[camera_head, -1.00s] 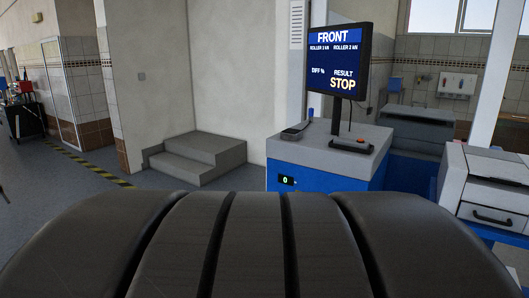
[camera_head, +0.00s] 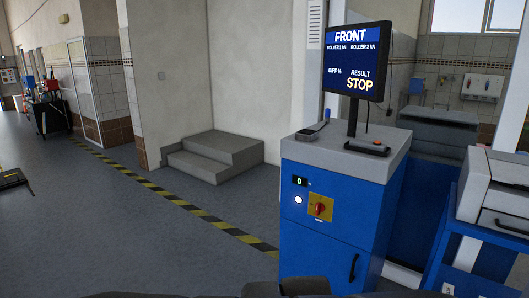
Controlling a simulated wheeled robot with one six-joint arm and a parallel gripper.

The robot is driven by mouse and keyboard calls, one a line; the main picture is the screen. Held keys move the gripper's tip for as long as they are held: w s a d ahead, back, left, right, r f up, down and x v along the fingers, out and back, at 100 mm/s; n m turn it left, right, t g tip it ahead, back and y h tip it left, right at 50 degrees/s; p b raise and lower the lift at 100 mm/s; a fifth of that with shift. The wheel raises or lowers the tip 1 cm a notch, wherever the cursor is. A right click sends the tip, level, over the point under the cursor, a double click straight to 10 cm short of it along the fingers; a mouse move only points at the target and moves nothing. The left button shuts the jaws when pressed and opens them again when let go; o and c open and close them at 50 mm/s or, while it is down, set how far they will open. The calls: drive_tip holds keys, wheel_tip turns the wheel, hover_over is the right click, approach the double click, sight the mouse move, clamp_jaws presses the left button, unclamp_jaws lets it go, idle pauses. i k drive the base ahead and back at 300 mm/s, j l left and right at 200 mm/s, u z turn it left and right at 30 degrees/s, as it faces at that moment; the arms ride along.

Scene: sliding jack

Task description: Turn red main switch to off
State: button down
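The red main switch (camera_head: 320,209) is a red knob on a yellow plate. It sits on the front of a blue cabinet (camera_head: 309,245) with a grey top, right of centre in the head view. The knob's exact angle is too small to tell. My gripper is not in view; dark shapes at the bottom edge look like part of my own body.
A monitor (camera_head: 357,62) reading FRONT and STOP stands on the cabinet. A printer-like unit (camera_head: 495,182) is at the right. Grey steps (camera_head: 213,157) stand by the wall. Floor (camera_head: 140,235) left of the cabinet is clear, crossed by yellow-black tape (camera_head: 205,218).

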sight(320, 207)
drive_tip(key=j, duration=0.25)
drive_tip(key=i+l+u, duration=0.2)
drive_tip(key=i, duration=0.3)
drive_tip(key=i+l+u, duration=0.2)
drive_tip(key=i+l, duration=0.15)
drive_tip(key=i, duration=0.15)
